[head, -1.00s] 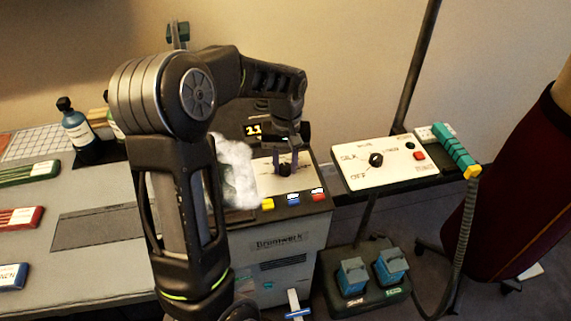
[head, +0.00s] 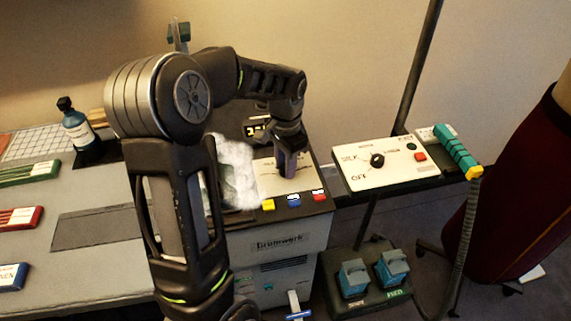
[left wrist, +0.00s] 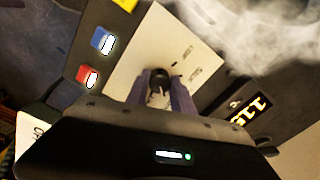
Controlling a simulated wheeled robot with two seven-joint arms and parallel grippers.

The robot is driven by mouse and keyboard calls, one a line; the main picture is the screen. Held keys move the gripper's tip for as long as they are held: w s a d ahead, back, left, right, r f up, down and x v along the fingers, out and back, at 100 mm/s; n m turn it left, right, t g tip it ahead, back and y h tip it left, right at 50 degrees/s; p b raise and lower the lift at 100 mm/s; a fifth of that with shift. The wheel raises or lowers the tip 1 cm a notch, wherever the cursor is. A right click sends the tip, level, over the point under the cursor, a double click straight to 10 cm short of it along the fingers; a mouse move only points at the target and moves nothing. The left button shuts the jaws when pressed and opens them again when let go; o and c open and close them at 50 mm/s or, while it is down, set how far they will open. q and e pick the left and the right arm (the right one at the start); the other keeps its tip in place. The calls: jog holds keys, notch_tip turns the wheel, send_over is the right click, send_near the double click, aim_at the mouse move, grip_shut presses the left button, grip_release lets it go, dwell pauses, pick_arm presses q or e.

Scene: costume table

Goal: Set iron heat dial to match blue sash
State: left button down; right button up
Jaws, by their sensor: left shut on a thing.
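The black heat dial (left wrist: 160,83) sits on a pale panel of the iron station (head: 290,240). My left gripper (left wrist: 162,92) is shut on the dial, with a purple finger on each side. In the head view my left gripper (head: 287,165) points down at the panel and hides the dial. A lit yellow display (left wrist: 248,110) beside the panel shows digits, partly cut off and hard to read. A blue folded cloth bundle (head: 10,276) with a white label lies at the table's left edge. My right gripper is not in view.
White steam (head: 236,172) rises left of the panel. Yellow, blue (head: 293,200) and red buttons line its front edge. A second control box (head: 375,165) with its own black knob stands at right.

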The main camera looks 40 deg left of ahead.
pick_arm(q)
jog(key=m, duration=0.3)
jog(key=shift+a+m, duration=0.1)
jog(key=shift+m, duration=0.2)
jog(key=m, duration=0.4)
jog(key=shift+w, duration=0.1)
jog(key=shift+m, duration=0.3)
jog(key=c, duration=1.1)
grip_release()
jog(key=shift+r, duration=0.15)
notch_tip(320, 180, up, 8)
jog(key=shift+f, duration=0.25)
